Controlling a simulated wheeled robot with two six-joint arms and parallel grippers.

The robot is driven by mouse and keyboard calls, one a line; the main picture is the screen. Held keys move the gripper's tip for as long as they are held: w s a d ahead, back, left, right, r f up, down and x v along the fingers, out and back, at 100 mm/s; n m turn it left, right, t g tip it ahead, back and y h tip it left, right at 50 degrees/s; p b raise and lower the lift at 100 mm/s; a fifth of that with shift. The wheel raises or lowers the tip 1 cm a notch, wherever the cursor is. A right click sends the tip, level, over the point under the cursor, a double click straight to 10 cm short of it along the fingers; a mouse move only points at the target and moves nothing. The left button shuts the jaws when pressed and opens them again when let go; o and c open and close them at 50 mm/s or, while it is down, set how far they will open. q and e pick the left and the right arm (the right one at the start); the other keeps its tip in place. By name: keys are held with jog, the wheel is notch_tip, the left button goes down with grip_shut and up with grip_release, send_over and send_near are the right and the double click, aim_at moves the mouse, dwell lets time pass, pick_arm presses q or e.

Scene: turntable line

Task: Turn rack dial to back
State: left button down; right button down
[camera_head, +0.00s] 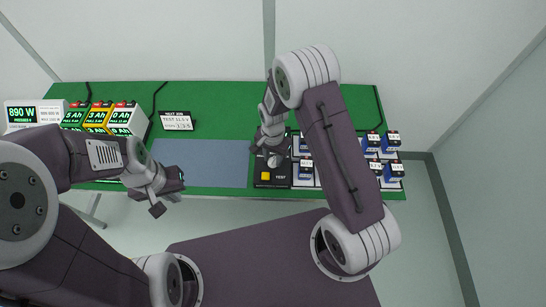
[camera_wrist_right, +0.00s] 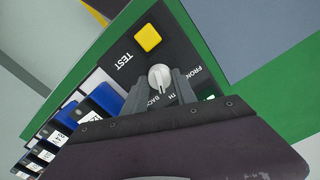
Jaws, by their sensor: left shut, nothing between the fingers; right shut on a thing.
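The rack dial (camera_wrist_right: 159,77) is a pale round knob on a black panel. In the right wrist view the labels near it read in part FRON, TH and BAC; I cannot tell for sure which label it points at. My right gripper (camera_wrist_right: 161,84) is shut on the dial, one grey finger on each side. In the head view the right gripper (camera_head: 270,150) is over the panel and partly covers the dial (camera_head: 273,161). My left gripper (camera_head: 174,197) is shut and empty, in front of the table's near edge at the left.
A yellow button (camera_wrist_right: 148,38) marked TEST is beside the dial. Blue batteries (camera_head: 393,172) stand in white racks at the right. A grey-blue mat (camera_head: 205,160), a small sign (camera_head: 177,121) and labelled bins (camera_head: 122,118) are further left.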

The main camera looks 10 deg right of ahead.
aim_at(273, 160)
jog(key=m, duration=0.4)
jog(key=shift+m, duration=0.3)
dwell(0.4)
jog(key=c, duration=1.3)
grip_release()
notch_tip(273, 160, up, 9)
jog(key=shift+s+a+r+b, duration=0.1)
jog(key=shift+b, duration=0.2)
